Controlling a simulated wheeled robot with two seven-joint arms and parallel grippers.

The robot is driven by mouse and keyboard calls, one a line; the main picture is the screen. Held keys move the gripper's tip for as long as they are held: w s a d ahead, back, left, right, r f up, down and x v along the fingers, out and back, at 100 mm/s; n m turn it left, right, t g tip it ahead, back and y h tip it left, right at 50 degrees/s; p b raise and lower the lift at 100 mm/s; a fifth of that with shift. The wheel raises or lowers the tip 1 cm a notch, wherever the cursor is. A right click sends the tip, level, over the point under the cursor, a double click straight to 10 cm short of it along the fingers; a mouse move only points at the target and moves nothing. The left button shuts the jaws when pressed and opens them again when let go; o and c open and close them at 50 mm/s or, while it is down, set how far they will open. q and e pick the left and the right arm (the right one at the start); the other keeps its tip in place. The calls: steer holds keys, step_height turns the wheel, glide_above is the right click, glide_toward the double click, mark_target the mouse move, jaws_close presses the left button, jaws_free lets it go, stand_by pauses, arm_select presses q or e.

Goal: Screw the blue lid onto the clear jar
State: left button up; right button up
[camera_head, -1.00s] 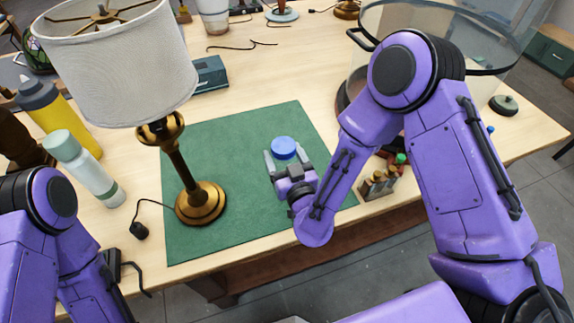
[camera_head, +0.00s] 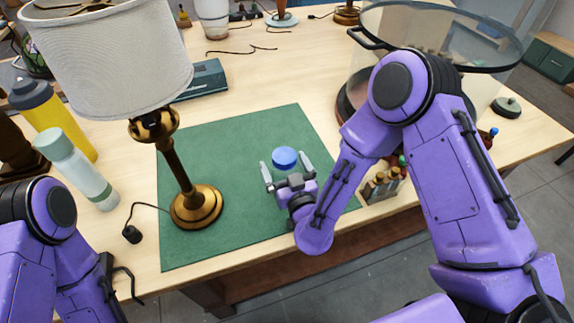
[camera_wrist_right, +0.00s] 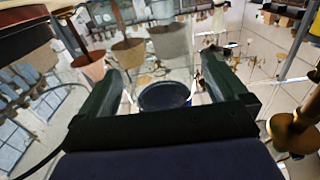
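The blue lid (camera_head: 284,157) is on the green mat's right half in the head view, seemingly on top of the clear jar, whose body is faint and mostly hidden by my right gripper. My right gripper (camera_head: 284,163) is open, with one finger on each side of the lid. The lid also shows dark blue between the fingers in the right wrist view (camera_wrist_right: 164,96), with a gap on both sides. I cannot tell how tightly the lid sits on the jar. My left arm is at the lower left; its gripper is out of view.
A brass lamp (camera_head: 196,205) with a pale shade stands on the green mat (camera_head: 235,225), left of my right gripper. Small bottles (camera_head: 383,184) stand in a holder right of the mat.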

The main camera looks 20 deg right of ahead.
steer(key=shift+r, duration=0.2)
steer(key=shift+s+f, duration=0.1)
steer(key=shift+s, duration=0.2)
steer(key=s, duration=1.1)
steer(key=shift+s+d, duration=0.2)
steer(key=shift+s, duration=0.05)
steer(key=shift+d, duration=0.1)
